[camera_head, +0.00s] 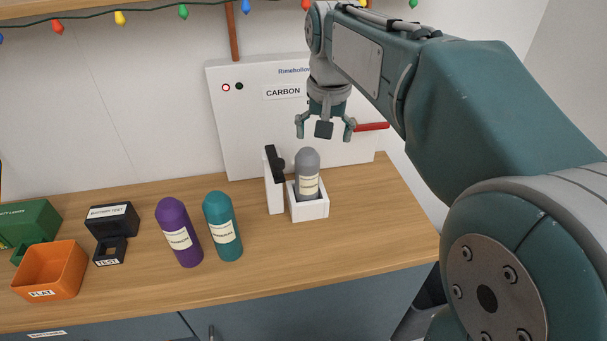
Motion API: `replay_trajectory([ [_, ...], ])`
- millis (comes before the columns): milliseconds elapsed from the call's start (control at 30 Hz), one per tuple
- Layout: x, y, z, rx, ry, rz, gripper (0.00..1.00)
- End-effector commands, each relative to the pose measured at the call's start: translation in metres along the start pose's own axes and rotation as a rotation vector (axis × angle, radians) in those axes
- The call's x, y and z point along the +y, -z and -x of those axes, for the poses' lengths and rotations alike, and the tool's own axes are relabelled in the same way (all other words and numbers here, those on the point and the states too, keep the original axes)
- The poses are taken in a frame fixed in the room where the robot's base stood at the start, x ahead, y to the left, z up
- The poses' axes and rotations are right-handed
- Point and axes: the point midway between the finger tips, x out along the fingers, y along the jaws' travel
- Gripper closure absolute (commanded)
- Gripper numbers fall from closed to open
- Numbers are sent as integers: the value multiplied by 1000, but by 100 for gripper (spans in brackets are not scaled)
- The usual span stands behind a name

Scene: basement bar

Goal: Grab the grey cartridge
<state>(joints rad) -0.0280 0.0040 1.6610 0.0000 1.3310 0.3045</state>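The grey cartridge (307,163) stands upright in a small white holder (310,212) on the wooden counter. It has a rounded top and a pale label around its middle. Its lower end is hidden inside the holder. My gripper (325,136) hangs fingers down, appearing just above the cartridge's top in the picture. Its fingers are spread open, with nothing between them. It looks apart from the cartridge, though its depth relative to it is hard to judge.
A white upright piece with a black handle (274,164) stands at the holder's left. A white panel (250,130) marked CARBON rises behind. Purple (179,232) and teal (222,226) cartridges, a black tester (111,225) and an orange bin (50,272) are further left.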

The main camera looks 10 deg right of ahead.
Motion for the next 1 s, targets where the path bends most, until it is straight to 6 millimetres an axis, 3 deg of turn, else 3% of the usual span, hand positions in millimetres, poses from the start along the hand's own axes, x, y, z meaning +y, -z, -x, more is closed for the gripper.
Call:
replay_trajectory([
  [200, -18, 45, -16, -79, -27, -63, 0],
  [400, -28, 69, -29, -127, -47, -106, 0],
  [567, -30, 73, -35, -138, -53, -116, 0],
  [800, -28, 68, -72, -140, -53, -116, 0],
  [1000, -28, 66, -89, -138, -52, -116, 0],
])
